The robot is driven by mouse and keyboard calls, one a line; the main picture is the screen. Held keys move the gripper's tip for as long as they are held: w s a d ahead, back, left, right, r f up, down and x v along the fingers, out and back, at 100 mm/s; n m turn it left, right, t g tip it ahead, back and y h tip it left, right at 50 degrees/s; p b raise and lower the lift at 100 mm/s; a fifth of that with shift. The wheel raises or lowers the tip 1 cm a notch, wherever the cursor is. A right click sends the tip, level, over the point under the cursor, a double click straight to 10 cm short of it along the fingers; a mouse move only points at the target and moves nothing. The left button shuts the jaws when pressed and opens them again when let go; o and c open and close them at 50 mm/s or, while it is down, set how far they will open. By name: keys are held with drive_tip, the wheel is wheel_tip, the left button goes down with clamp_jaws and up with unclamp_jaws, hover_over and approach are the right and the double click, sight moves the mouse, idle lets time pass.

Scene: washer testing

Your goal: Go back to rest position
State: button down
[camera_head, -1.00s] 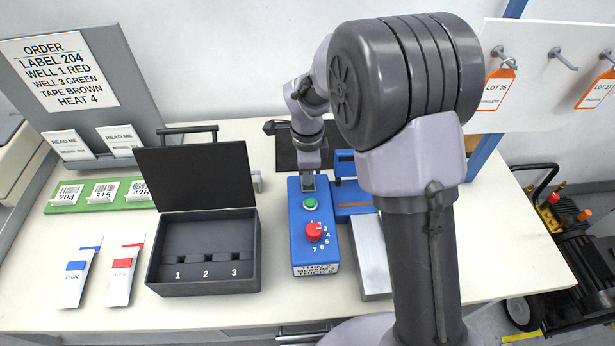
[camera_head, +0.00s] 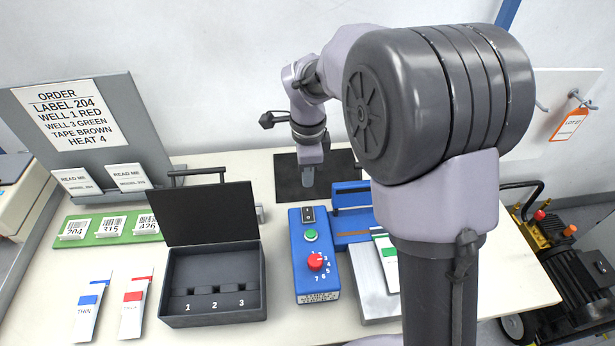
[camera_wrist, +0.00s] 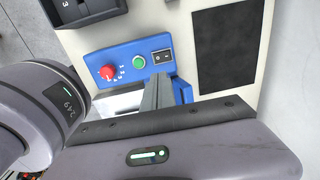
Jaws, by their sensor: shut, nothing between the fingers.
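My gripper (camera_head: 308,178) is shut and empty. In the head view it hangs above the dark mat (camera_head: 284,186) at the back of the table, behind the blue control box. The blue control box (camera_head: 303,258) has a black switch (camera_head: 308,215), a green button (camera_head: 311,236) and a red knob (camera_head: 315,262) with numbers around it. In the wrist view the closed fingers (camera_wrist: 158,92) point toward the blue box, and its switch (camera_wrist: 162,57) and green button (camera_wrist: 139,62) are clear of them.
An open black case (camera_head: 213,318) with wells 1 to 3 stands left of the box. Label blocks on a green strip (camera_head: 92,243), an order board (camera_head: 20,95) and two tubes are farther left. A blue stand (camera_head: 348,225) and a grey block (camera_head: 369,285) sit right of the box.

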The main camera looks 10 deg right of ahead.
drive_tip(key=s+d+r+n+t+y+b, duration=0.1)
drive_tip(key=s+d+r+n+t+b, duration=0.15)
drive_tip(key=s+r+n, duration=0.45)
drive_tip(key=s+d+r+n+t+y+b, duration=0.1)
drive_tip(key=s+n, duration=0.5)
drive_tip(key=s, duration=1.1)
drive_tip(key=shift+s+d+r+n+t+b, duration=0.15)
drive_tip(key=shift+s+d+n+t+b, duration=0.25)
drive_tip(key=shift+t, duration=0.55)
